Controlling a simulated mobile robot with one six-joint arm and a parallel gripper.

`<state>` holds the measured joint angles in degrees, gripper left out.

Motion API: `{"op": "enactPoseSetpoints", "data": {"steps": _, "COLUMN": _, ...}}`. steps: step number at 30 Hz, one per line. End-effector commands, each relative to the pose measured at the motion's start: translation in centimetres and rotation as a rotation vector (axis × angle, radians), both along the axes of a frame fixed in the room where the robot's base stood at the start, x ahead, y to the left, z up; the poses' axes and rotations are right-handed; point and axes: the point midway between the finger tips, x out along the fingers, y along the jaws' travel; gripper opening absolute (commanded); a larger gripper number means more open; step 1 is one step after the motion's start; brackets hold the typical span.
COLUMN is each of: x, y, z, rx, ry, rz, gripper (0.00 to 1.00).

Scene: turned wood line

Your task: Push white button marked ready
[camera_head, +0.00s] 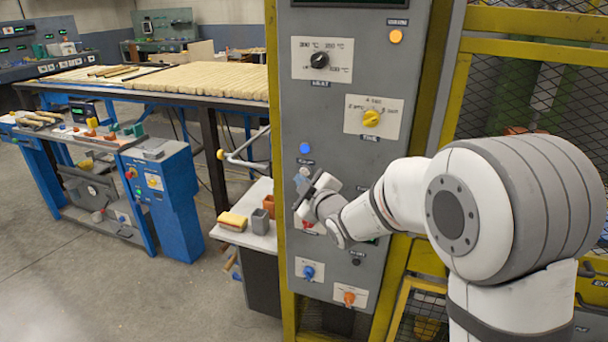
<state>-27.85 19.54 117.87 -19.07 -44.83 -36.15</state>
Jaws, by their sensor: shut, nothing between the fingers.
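A grey control panel (333,98) stands upright in front of me. A pale round button (305,172) shows on its left side, below a lit blue button (305,148); it looks like the white one, but its label is too small to read. My gripper (301,192) is shut and empty, close to the panel face just below the pale button. I cannot tell whether it touches the button. My gripper and wrist hide part of the panel around there, including most of a red control (307,225).
The panel also carries a black knob (319,60), a yellow knob (371,118), an orange lamp (396,37), a blue knob (309,272) and an orange knob (349,298). A small shelf (262,242) with boxes is left of it. Yellow mesh fencing (460,85) stands right.

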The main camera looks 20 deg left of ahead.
Motion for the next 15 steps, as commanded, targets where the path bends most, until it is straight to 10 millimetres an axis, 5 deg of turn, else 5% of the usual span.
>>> {"op": "enactPoseSetpoints", "data": {"steps": 15, "x": -4.4, "y": 0.4, "z": -0.2, "rx": 0.001, "ry": -0.002, "rz": 0.001, "gripper": 0.0}}
